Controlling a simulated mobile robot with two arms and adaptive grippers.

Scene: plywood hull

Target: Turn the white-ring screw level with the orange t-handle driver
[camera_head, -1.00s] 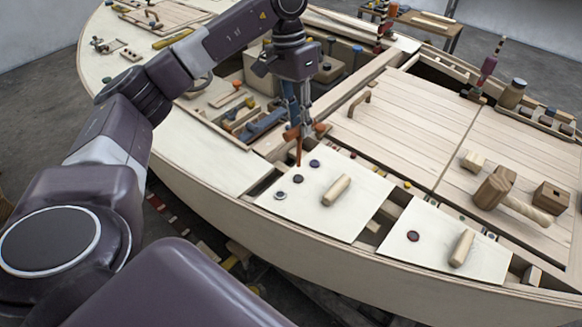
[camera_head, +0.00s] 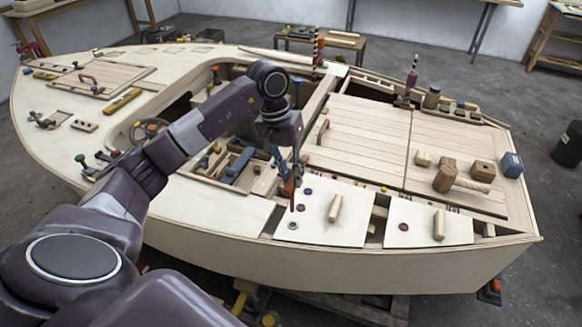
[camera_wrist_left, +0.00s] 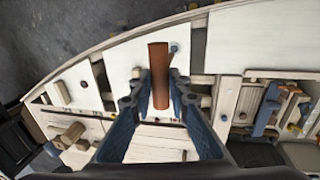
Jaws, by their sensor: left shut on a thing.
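My left gripper (camera_head: 289,184) is shut on the orange t-handle driver (camera_head: 293,203). The driver hangs roughly upright over the left pale panel (camera_head: 350,233), its tip near the screws; I cannot tell whether it touches. In the left wrist view the orange driver (camera_wrist_left: 159,78) sits between the fingers. Small round screws lie along the panel's left side: a purple one (camera_head: 308,191), a dark one (camera_head: 301,208) and a greyish, pale-rimmed one (camera_head: 292,225), which may be the white-ring screw. Their slot angles are too small to read. My right gripper is out of view.
A wooden handle (camera_head: 335,208) stands on the same panel. The right panel (camera_head: 455,229) has a dark red screw (camera_head: 403,227) and another handle (camera_head: 439,225). A mallet (camera_head: 446,177) and blocks lie on the deck. An open well with tools (camera_head: 237,165) is beside the gripper.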

